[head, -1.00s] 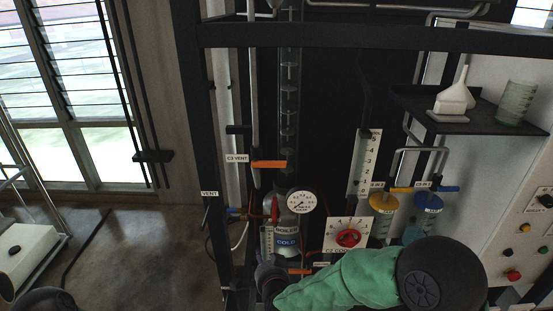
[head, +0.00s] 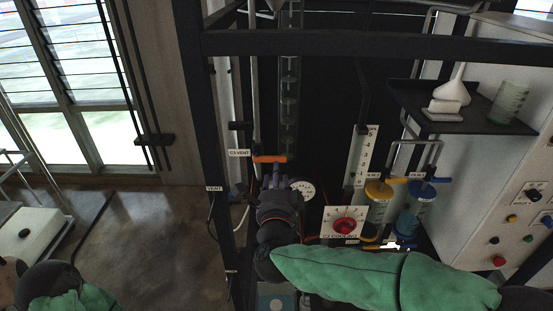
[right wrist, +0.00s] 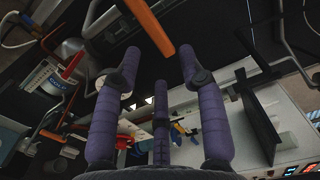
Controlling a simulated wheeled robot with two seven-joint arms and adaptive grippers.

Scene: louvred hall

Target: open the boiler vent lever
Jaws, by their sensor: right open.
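An orange lever (head: 269,158) sticks out level beside the label "C3 VENT" (head: 239,153) on the rack. A second label, "VENT" (head: 214,188), is partly cut off by the rack post; I cannot tell which lever it names. My right gripper (head: 277,180) is open and empty, just below the orange lever in the head view. In the right wrist view an orange bar (right wrist: 150,26) ends near the gap between the fingertips (right wrist: 159,58), with no grip on it. The boiler (right wrist: 57,82) with its red lever (right wrist: 72,65) lies left of the fingers. My left gripper is out of view.
A white gauge (head: 302,190) and a red dial (head: 343,226) sit right of my gripper. Yellow-topped (head: 378,190) and blue-topped (head: 421,190) cylinders stand further right, below a shelf (head: 455,115).

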